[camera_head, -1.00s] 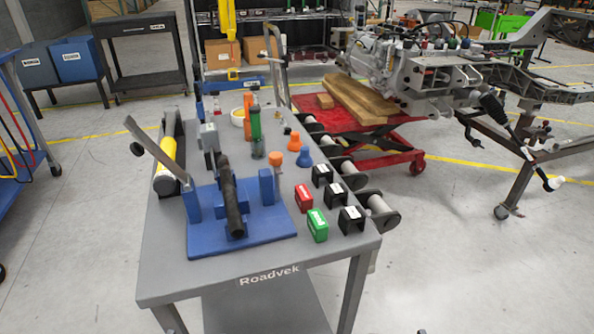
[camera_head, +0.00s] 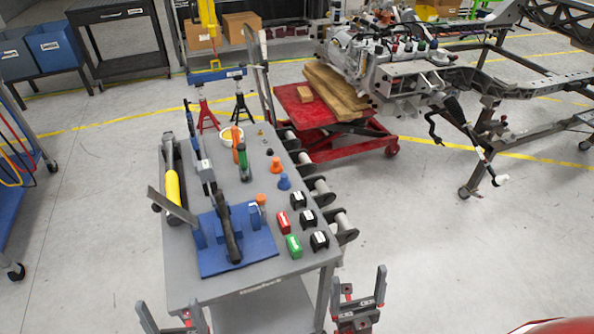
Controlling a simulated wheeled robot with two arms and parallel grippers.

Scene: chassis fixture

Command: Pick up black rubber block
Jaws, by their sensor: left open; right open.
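Several black blocks with white labels stand in a column near the right edge of the grey cart top (camera_head: 285,262): a far one (camera_head: 298,201), a middle one (camera_head: 308,219) and a near one (camera_head: 320,241). A red block (camera_head: 283,222) and a green block (camera_head: 293,246) stand just left of them. My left gripper (camera_head: 168,308) is open and empty at the bottom edge, in front of the cart's left corner. My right gripper (camera_head: 358,278) is open and empty, in front and to the right of the near black block, apart from it.
A blue fixture (camera_head: 262,246) with a black-handled tool covers the cart's front left. Rollers (camera_head: 345,228) stick out along the cart's right side.

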